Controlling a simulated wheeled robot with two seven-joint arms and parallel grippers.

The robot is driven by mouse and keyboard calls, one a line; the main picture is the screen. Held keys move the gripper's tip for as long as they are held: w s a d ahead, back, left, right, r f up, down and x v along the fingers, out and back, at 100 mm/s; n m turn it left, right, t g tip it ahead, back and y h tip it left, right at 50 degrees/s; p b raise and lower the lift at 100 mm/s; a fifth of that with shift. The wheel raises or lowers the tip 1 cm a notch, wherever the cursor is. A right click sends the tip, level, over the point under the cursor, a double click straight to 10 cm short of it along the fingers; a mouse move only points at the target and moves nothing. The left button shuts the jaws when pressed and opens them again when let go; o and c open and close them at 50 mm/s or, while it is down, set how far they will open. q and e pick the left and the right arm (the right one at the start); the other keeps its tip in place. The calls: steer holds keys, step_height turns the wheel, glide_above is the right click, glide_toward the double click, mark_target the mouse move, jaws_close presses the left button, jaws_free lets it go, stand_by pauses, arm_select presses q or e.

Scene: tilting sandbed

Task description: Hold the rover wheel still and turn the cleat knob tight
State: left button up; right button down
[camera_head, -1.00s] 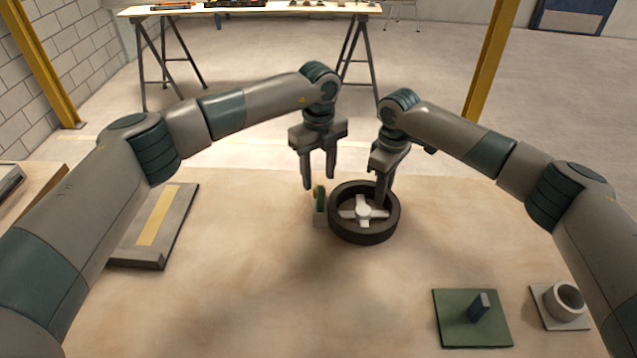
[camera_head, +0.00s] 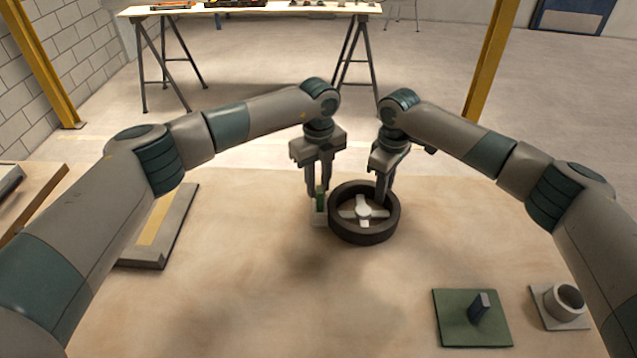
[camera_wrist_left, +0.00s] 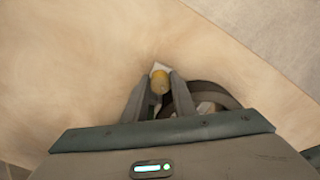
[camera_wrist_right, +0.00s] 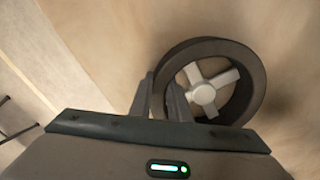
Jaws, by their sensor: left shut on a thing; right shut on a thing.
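The rover wheel (camera_head: 362,236), a dark ring with a pale spoked hub (camera_head: 363,212), lies flat on the sandy bed. It also shows in the right wrist view (camera_wrist_right: 255,88). My right gripper (camera_head: 383,194) points down at its far right rim, one finger inside and one outside, shut on the rim. The yellow-topped knob (camera_wrist_left: 160,79) shows between my left fingers in the left wrist view. My left gripper (camera_head: 319,192) is shut on the knob, and its fingers partly hide it.
A green plate (camera_head: 450,325) with an upright blue-grey block and a pale plate with a grey ring (camera_head: 566,300) lie at front right. A grey slab with a yellow strip (camera_head: 160,228) lies at left. The bed's front middle is clear.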

arm_select(q)
steer(key=shift+m, duration=0.8)
steer(key=o, duration=1)
steer(key=shift+o, duration=0.2)
steer(key=shift+r, duration=0.15)
step_height(320, 180, up, 12)
arm_select(e)
steer(key=c, duration=1.6)
jaws_free()
